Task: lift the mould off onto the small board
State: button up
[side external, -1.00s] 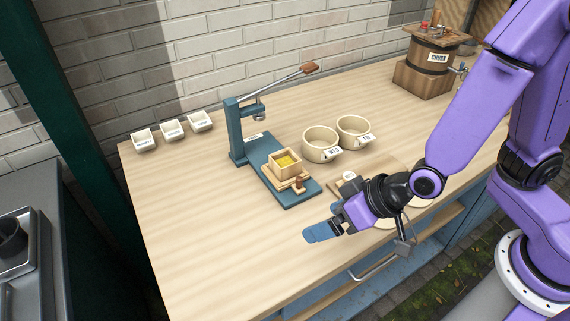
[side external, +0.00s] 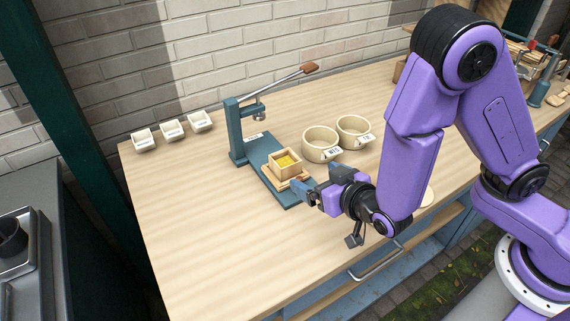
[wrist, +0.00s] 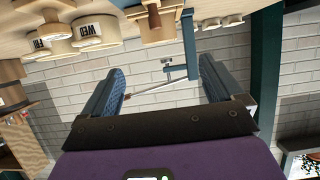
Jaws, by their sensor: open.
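The mould (side external: 286,161) is a square, open-topped wooden box with yellow butter inside. It sits on a wooden piece on the blue base of the lever press (side external: 240,140). My gripper (side external: 308,187) is open and empty, low at the front right of the mould and apart from it as far as I can tell. In the wrist view, my fingers (wrist: 160,75) stand wide apart, and the wooden mould (wrist: 156,30) shows upside down beyond them.
Two cream cups (side external: 320,145) with labels stand right of the press. Several small labelled white dishes (side external: 172,130) stand at the back left. The press lever (side external: 285,82) rises toward the right above the base. The table's left and front left are clear.

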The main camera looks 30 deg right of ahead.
send_near(280, 156)
jog(key=shift+w+f, duration=0.55)
jog(key=shift+w, duration=0.25)
jog(key=shift+x, duration=2.8)
jog(key=shift+r, duration=0.15)
jog(key=c, duration=1)
jog(key=shift+c, duration=0.2)
jog(key=shift+r, duration=0.15)
